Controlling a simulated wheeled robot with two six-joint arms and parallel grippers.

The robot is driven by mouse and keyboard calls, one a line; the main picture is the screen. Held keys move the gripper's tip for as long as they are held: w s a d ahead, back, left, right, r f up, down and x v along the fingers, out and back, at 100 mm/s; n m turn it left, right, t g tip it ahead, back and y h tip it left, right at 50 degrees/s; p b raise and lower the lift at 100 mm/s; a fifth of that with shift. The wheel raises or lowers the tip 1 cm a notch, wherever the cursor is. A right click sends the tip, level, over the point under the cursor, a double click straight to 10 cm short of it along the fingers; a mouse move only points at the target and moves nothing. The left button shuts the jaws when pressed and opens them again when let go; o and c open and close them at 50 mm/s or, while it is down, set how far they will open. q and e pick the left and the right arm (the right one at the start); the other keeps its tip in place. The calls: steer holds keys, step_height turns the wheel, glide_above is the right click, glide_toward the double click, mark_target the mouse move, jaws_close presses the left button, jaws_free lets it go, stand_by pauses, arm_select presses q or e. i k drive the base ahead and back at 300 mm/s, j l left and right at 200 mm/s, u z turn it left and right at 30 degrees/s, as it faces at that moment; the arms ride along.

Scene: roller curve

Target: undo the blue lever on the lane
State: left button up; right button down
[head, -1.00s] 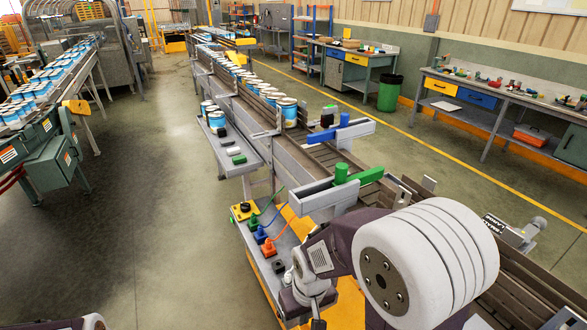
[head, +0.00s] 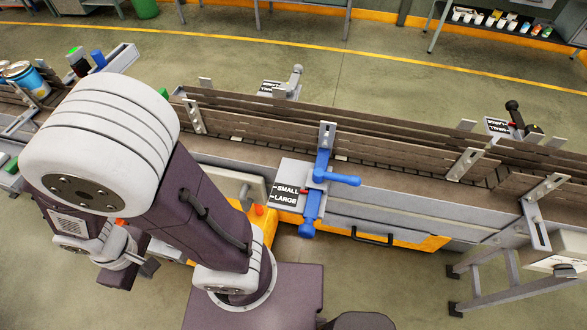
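The blue lever (head: 342,180) is on the near side of the lane (head: 395,172). Its handle points right, across the guide bar, from an upright blue pivot beside a slotted metal bracket (head: 327,137). A blue slide with a round knob (head: 307,230) extends below it. A black label plate (head: 285,194) reads SMALL and LARGE; a red pointer beside it appears level with SMALL. My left gripper (head: 146,266) hangs at the lower left, well away from the lever and partly hidden behind my arm; its opening is unclear. My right gripper is out of view.
Slatted guide rails (head: 300,117) run along the lane. Another bracket (head: 540,190) stands at the right, above a grey stand (head: 485,280). A yellow part with a black handle (head: 372,237) is below the lever. Blue-and-white cans (head: 27,78) sit far left.

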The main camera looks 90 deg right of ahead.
mark_target(319, 175)
steer(key=j+u, duration=0.15)
steer(key=u, duration=0.25)
steer(key=j+u, duration=0.2)
steer(key=u, duration=0.2)
steer(key=z, duration=0.5)
steer(key=j+z, duration=0.1)
steer(key=z, duration=1.45)
steer(key=k+z, duration=0.1)
steer(key=z, duration=1.45)
steer(key=k+z, duration=0.1)
steer(key=z, duration=0.4)
steer(key=i, duration=0.5)
